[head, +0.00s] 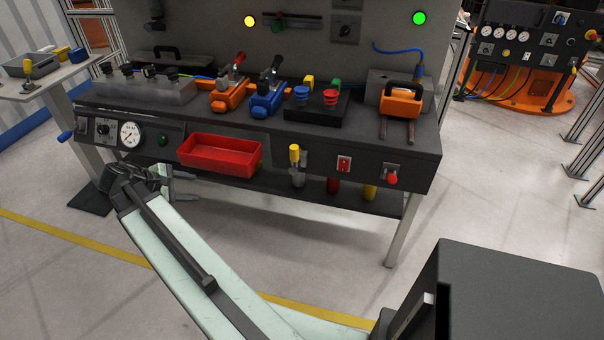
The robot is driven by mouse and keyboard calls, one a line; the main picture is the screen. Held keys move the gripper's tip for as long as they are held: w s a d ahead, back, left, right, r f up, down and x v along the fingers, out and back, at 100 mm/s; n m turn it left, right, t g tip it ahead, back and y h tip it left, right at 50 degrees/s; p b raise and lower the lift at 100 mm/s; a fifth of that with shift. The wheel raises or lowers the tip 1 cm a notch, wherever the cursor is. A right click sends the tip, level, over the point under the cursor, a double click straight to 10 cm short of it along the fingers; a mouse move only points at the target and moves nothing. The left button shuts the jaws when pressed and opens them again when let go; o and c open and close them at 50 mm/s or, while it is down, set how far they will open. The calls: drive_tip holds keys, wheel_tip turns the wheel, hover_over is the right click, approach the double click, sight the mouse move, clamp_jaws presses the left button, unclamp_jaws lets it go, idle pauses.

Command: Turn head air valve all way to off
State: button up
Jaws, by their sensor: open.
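No label that I can read marks the head air valve, so I cannot tell which control it is. A dark rotary knob on a plate (104,128) sits on the bench's front panel at the left, beside a round white gauge (131,134). A blue handle (65,136) sticks out at the bench's left end. Another dark knob on a plate (345,29) is on the upright back panel. My gripper (184,185) is open and empty, low in front of the bench's left part, below the gauge and the red tray. It appears to touch none of the controls.
A red tray (220,152) hangs on the bench front, right of the gauge. A yellow-topped handle (295,155), a red switch (344,163) and a red knob (391,176) follow to the right. Orange and blue tools stand on top. The floor in front is clear.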

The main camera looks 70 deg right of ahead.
drive_tip(key=s+d+f+n+g+h+b, duration=0.2)
drive_tip(key=s+d+f+g+h+b, duration=0.15)
drive_tip(key=s+d+b, duration=0.7)
drive_tip(key=n+g+h+b, duration=0.1)
drive_tip(key=n+g+b, duration=0.15)
drive_tip(key=g, duration=0.25)
approach(295, 161)
drive_tip(key=s+d+r, duration=0.3)
drive_tip(key=d, duration=0.2)
drive_tip(key=shift+n+h, duration=0.25)
drive_tip(key=shift+n, duration=0.1)
drive_tip(key=x, duration=0.7)
drive_tip(key=shift+s+d+r, duration=0.15)
drive_tip(key=shift+s+d, duration=0.05)
drive_tip(key=shift+d, duration=0.15)
clamp_jaws()
